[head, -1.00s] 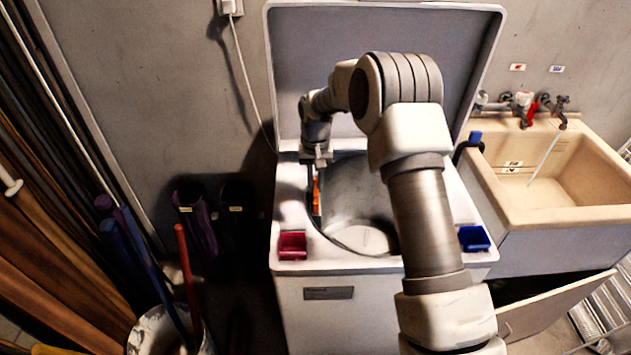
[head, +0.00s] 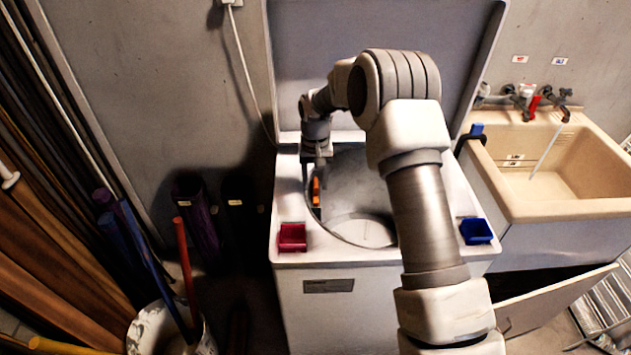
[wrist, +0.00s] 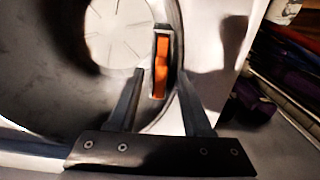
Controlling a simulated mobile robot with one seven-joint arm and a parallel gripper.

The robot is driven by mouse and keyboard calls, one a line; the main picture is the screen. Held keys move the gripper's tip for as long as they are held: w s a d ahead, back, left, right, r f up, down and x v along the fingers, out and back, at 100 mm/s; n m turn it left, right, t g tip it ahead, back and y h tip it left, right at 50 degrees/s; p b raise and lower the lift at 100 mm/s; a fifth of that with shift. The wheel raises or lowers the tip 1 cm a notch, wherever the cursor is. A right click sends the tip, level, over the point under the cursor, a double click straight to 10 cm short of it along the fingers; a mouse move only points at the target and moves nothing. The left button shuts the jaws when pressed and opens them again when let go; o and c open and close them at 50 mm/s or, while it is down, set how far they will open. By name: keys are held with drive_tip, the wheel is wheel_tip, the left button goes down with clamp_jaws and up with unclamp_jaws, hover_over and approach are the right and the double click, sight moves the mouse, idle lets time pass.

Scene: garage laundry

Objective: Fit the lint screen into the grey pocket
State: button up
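An orange piece (head: 316,188), which looks like the lint screen, stands upright inside the left side of the round drum opening. In the wrist view the orange piece (wrist: 160,68) is framed by a dark grey holder (wrist: 162,30), which looks like the pocket; how deep it sits cannot be told. My gripper (wrist: 160,73) is open, its two fingers apart on either side of the orange piece in the picture, with visible gaps and no contact seen. In the head view my gripper (head: 316,168) is just above the orange piece, and its fingertips are hard to make out.
The white washer (head: 340,272) has its lid (head: 400,40) raised behind my arm. A red bin (head: 292,238) and a blue bin (head: 475,231) sit on its front corners. A beige sink (head: 560,212) is on the right, a bucket with poles (head: 150,325) on the left.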

wheel_tip(320, 180, up, 17)
drive_tip(key=shift+r+p, duration=0.2)
drive_tip(key=shift+p, duration=0.1)
idle(0.5)
